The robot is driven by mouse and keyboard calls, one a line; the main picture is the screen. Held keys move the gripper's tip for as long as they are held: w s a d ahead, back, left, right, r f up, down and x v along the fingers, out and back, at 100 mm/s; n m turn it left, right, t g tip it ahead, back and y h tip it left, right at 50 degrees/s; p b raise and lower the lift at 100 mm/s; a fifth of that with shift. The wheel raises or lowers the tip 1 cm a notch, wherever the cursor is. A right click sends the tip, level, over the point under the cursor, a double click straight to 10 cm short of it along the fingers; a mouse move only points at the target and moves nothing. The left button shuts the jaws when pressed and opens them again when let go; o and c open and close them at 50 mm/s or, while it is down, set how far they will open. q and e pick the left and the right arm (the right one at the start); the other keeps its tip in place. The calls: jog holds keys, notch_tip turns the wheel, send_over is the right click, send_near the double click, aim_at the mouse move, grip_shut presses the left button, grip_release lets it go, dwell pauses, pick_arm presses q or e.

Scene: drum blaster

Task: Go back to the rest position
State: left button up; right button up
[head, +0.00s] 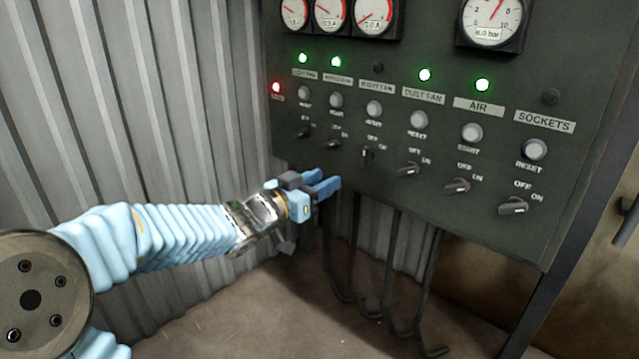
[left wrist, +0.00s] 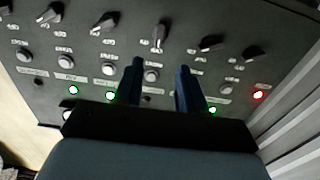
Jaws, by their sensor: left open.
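My left gripper (head: 328,184) reaches in from the left in the head view, just in front of the lower left part of a dark green control panel (head: 440,210). Its two blue fingers are apart with nothing between them. In the left wrist view the open fingers (left wrist: 158,80) show dark against the panel, with a knob and a reset button seen beyond the gap. I cannot tell whether the fingertips touch the panel. My right gripper is not in view.
The panel has a row of rotary switches (head: 457,186), reset buttons (head: 471,132) and gauges (head: 491,20). Several green lamps (head: 424,75) and a red lamp (head: 276,87) are lit. Cables (head: 391,270) hang below. A corrugated wall (head: 120,100) stands at left.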

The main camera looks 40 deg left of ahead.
pick_arm(q)
jog(key=shift+s+f, duration=0.1)
dwell(0.5)
jog(key=w+d+f+n+g+h, duration=0.15)
jog(key=d+f+g, duration=0.4)
jog(key=f, duration=0.95)
jog(key=w+d+f+n+g, duration=0.1)
jog(key=w+d+f+g, duration=0.15)
jog(key=d+f, duration=0.9)
jog(key=s+d+f+g, duration=0.4)
jog(key=s+d+f, duration=0.1)
jog(key=s+f, duration=0.5)
jog(key=s+d+f+g+h, duration=0.1)
jog(key=s+d+f+g, duration=0.4)
jog(key=s+f, duration=0.5)
jog(key=s+x, duration=0.1)
jog(key=x, duration=0.4)
jog(key=shift+f, duration=0.25)
jog(key=shift+w+a+h, duration=0.15)
jog(key=shift+a+h, duration=0.05)
jog(key=shift+h, duration=0.05)
